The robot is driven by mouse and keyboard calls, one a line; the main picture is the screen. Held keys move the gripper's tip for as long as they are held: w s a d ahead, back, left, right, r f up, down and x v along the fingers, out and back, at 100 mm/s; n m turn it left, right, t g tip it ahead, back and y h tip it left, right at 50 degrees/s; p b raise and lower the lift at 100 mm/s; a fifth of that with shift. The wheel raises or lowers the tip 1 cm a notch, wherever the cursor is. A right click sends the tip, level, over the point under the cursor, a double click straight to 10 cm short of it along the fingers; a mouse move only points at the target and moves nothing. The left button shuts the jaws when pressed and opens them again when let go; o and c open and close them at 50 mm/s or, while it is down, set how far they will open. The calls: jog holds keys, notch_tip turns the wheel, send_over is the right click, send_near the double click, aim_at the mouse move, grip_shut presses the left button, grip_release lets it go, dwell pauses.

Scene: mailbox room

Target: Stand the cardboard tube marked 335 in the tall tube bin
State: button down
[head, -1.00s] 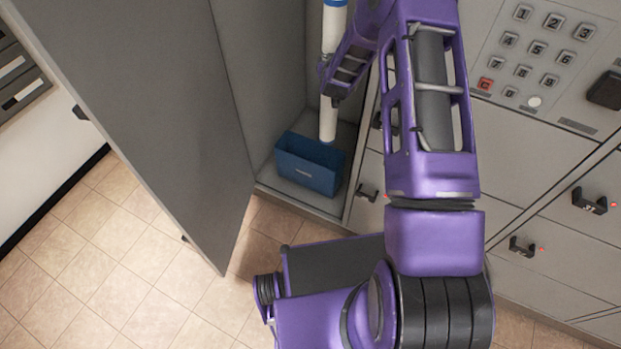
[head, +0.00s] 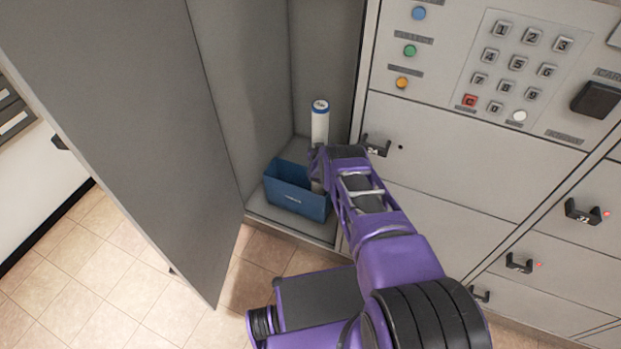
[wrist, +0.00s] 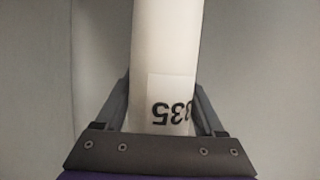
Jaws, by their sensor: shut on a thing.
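The cardboard tube (head: 320,126) is white with a blue band at its top and stands close to upright. In the wrist view the tube (wrist: 166,60) carries a label with 335 upside down. My gripper (head: 318,162) is shut on the tube, with a finger on each side of it in the wrist view (wrist: 162,112). The blue bin (head: 292,196) stands on the floor of an open locker. The tube's lower end is at the bin's right end, partly hidden by my gripper and the bin. I cannot tell how deep it sits.
The locker door (head: 125,120) hangs open on the left. The locker's side wall and the front with a keypad (head: 515,65) and handles, such as one handle (head: 375,145), stand close on the right. Tiled floor (head: 95,270) is clear at the lower left.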

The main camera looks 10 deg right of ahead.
notch_tip(320, 180, down, 7)
jog(key=b, duration=0.3)
jog(key=shift+r, duration=0.15)
grip_release()
jog(key=p+v, duration=0.8)
jog(key=v, duration=0.4)
